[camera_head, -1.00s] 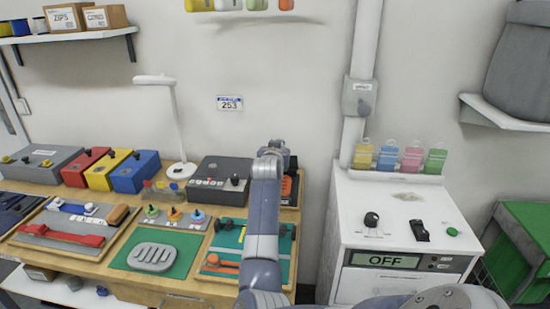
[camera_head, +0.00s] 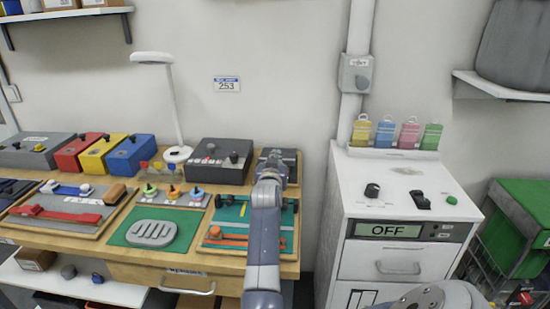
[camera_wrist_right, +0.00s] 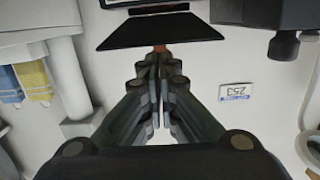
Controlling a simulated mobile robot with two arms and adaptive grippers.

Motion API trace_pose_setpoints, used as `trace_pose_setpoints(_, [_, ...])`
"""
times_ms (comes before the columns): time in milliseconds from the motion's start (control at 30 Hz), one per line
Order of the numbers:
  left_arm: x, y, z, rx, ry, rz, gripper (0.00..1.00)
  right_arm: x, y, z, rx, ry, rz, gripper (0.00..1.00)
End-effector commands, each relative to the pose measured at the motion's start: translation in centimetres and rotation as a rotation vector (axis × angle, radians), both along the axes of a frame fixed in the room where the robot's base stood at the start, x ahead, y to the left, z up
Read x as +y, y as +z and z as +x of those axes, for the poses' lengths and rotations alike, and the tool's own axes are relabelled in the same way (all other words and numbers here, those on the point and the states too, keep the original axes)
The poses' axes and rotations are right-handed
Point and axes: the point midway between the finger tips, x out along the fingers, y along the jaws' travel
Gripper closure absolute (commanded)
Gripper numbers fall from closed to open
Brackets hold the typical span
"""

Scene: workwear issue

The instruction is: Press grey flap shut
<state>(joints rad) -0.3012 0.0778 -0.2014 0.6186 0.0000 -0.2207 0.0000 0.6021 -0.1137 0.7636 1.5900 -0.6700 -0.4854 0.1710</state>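A dark grey, nearly black flap (camera_wrist_right: 150,31) stands tilted ahead of my right gripper (camera_wrist_right: 158,72) in the right wrist view. Something orange shows at its edge, just beyond the fingertips. I cannot tell whether the fingers touch it. The gripper's fingers are drawn together with no object seen between them. In the head view the right gripper (camera_head: 273,166) is at the dark unit (camera_head: 289,160) at the right back of the bench, and my arm hides part of that unit. My left gripper is not in view.
A dark box (camera_head: 220,160) with knobs stands left of the right gripper. A white lamp (camera_head: 170,100) rises behind the bench. A white cabinet (camera_head: 342,190) showing OFF stands to the right. A green board (camera_head: 237,228) with tools lies in front.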

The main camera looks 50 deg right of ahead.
Motion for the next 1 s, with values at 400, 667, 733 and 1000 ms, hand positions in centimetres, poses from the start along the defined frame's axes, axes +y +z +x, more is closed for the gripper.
trace_pose_setpoints(400, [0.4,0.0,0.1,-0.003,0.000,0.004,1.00,-0.2,-0.1,-0.2,0.003,-0.005,0.000,1.00])
trace_pose_setpoints(667, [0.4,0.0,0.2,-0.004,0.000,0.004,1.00,-0.2,2.7,-0.2,-0.001,-0.005,-0.004,1.00])
trace_pose_setpoints(733, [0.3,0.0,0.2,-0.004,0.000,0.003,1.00,-0.1,4.2,-0.1,-0.003,-0.004,-0.004,1.00])
trace_pose_setpoints(1000, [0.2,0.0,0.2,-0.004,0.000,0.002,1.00,0.1,8.8,-0.1,-0.002,-0.002,-0.002,1.00])
